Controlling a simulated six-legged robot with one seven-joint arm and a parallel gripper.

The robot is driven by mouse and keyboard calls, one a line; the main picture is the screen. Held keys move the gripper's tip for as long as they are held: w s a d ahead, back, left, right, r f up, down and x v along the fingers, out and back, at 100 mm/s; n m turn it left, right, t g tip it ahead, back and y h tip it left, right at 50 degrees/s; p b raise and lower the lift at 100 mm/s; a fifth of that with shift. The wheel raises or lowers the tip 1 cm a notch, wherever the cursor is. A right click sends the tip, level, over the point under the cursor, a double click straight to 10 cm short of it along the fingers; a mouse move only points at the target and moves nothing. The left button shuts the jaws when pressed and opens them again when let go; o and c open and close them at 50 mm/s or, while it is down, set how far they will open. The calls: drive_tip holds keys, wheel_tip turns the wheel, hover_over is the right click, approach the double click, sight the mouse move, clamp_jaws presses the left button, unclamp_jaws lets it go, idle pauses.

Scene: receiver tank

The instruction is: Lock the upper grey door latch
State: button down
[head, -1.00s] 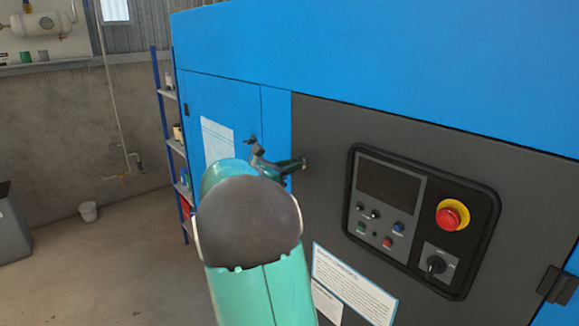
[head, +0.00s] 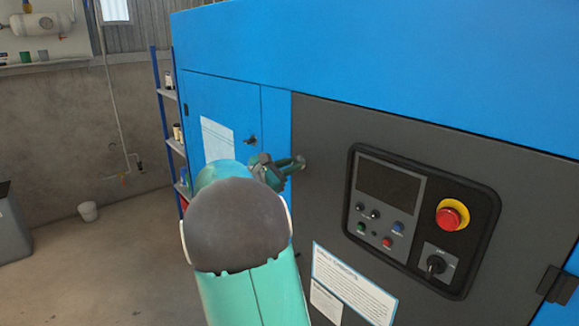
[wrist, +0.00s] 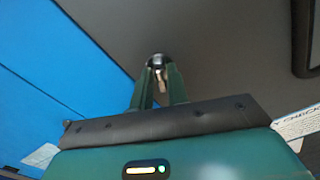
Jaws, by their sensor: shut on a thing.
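The grey door (head: 325,130) is the dark panel on the blue cabinet. Its upper latch (head: 300,161) is a small dark part near the door's left edge. My gripper (head: 285,168) is at this latch, with my green arm reaching up from below. In the wrist view, the two green fingers of my gripper (wrist: 158,88) are closed around the latch's light-coloured handle (wrist: 160,80). The latch's round dark base (wrist: 157,60) shows just beyond the fingertips. The handle is partly hidden in the head view, so its exact angle is hard to tell there.
A control panel (head: 383,182) with a red emergency knob (head: 452,215) is right of my gripper. A small dark latch (head: 251,141) sits on the blue door to the left. A black hinge (head: 557,285) is far right. Open floor lies at lower left.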

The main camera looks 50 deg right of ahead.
drive_tip(key=m, duration=1.3)
drive_tip(key=shift+s+f, duration=0.1)
drive_tip(key=shift+f, duration=0.05)
drive_tip(key=shift+m, duration=0.4)
drive_tip(key=c, duration=1.5)
unclamp_jaws()
drive_tip(key=shift+c, duration=0.2)
drive_tip(key=v, duration=1.4)
drive_tip(key=shift+d, duration=0.1)
